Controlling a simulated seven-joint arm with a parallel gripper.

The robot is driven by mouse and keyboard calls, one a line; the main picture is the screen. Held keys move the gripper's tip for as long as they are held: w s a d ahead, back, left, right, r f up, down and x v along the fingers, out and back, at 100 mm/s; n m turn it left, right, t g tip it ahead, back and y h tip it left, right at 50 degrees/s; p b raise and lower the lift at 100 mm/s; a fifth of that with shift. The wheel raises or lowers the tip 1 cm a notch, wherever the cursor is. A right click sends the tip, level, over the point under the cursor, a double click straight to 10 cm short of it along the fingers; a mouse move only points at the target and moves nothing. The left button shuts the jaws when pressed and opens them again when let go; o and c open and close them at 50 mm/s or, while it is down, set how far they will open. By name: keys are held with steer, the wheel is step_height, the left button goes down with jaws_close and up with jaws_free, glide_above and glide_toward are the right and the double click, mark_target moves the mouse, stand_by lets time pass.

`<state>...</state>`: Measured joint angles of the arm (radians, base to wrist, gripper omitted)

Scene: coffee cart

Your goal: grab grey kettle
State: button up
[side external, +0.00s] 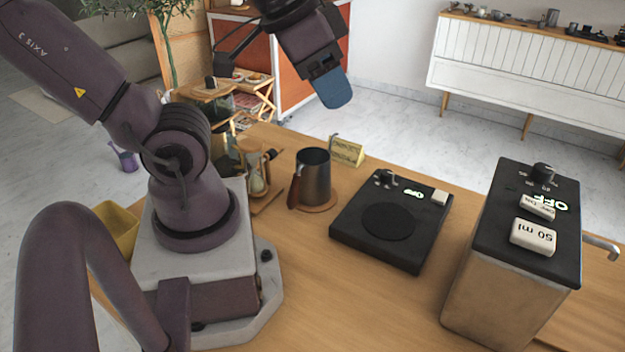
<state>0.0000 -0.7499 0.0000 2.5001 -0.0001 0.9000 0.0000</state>
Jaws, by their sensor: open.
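The grey kettle (315,178) is a dark metal pot standing upright on a round wooden coaster (326,208). Its brown handle (294,190) is on the left side. My gripper (331,90) is above the kettle and apart from it, with a blue finger pointing down. It is open and empty. One finger hides the other in this view.
A black hot plate (388,221) reading OFF is right of the kettle. A large machine with a black top (520,219) stands farther right. A small yellow sign (347,152) is behind the kettle. An hourglass-shaped glass item (257,173) is at its left.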

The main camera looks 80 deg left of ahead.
steer(key=o, duration=0.9)
steer(key=shift+o, duration=0.2)
steer(key=m+g+y, duration=1)
steer(key=g, duration=0.3)
glide_toward(326, 182)
steer(key=s+d, duration=0.1)
steer(key=d+f, duration=0.1)
steer(key=s+d, duration=0.1)
steer(key=shift+s+d+f, duration=0.15)
steer(key=shift+s+f, duration=0.2)
steer(key=shift+f, duration=0.05)
steer(key=shift+w+a+r+m+y, duration=0.15)
steer(key=shift+w+a+m+y, duration=0.25)
steer(key=shift+w+m, duration=0.15)
steer(key=shift+w+a+r+m+y, duration=0.1)
steer(key=shift+w+a+m+y, duration=0.3)
steer(key=shift+w, duration=0.25)
steer(key=shift+m, duration=0.25)
steer(key=x, duration=0.6)
steer(key=shift+s+a, duration=0.1)
steer(key=shift+a, duration=0.15)
steer(key=shift+x, duration=3.15)
